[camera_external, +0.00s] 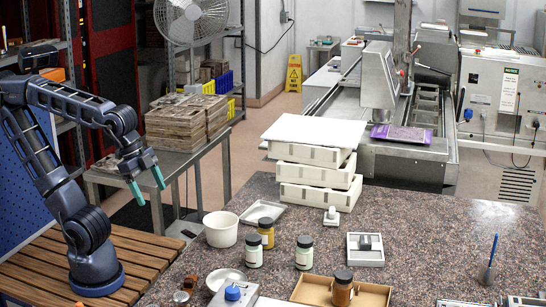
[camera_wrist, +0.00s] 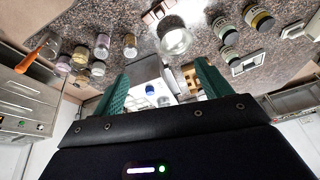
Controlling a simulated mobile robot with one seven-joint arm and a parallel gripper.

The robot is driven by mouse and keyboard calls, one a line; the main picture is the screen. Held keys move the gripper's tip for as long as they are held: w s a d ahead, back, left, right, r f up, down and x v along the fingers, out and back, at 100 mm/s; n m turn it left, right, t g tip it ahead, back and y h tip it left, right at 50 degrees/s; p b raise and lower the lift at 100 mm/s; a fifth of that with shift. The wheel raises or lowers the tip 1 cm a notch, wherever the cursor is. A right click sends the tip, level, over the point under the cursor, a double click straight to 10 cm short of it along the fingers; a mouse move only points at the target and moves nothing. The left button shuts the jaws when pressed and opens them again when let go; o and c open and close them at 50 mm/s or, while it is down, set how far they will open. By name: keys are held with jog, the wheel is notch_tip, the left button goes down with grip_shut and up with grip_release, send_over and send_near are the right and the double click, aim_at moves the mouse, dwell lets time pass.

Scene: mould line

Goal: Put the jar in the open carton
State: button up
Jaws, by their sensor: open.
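An open tan carton (camera_external: 310,290) lies at the near edge of the speckled counter in the external view. A brown jar with a dark lid (camera_external: 342,290) stands in it or just against it; I cannot tell which. An amber jar (camera_external: 267,234) and two pale jars with dark lids (camera_external: 253,251) (camera_external: 304,253) stand upright farther back on the counter. Which jar is meant is not clear. My gripper (camera_external: 148,186) is open and empty, in the air left of the counter, away from the jars. Its green fingers also show in the wrist view (camera_wrist: 160,82).
A white tub (camera_external: 220,229) and a shallow white dish (camera_external: 226,279) stand left of the jars. Stacked white boxes (camera_external: 315,190) stand at the counter's back. A blue-topped device (camera_external: 233,294) lies at the near edge. The counter's right middle is mostly clear.

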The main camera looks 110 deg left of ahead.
jog(key=shift+n, duration=0.9)
jog(key=shift+s+d+f, duration=0.1)
jog(key=shift+s+f, duration=0.45)
jog(key=shift+s, duration=0.3)
jog(key=shift+s+f, duration=0.5)
jog(key=shift+s, duration=0.35)
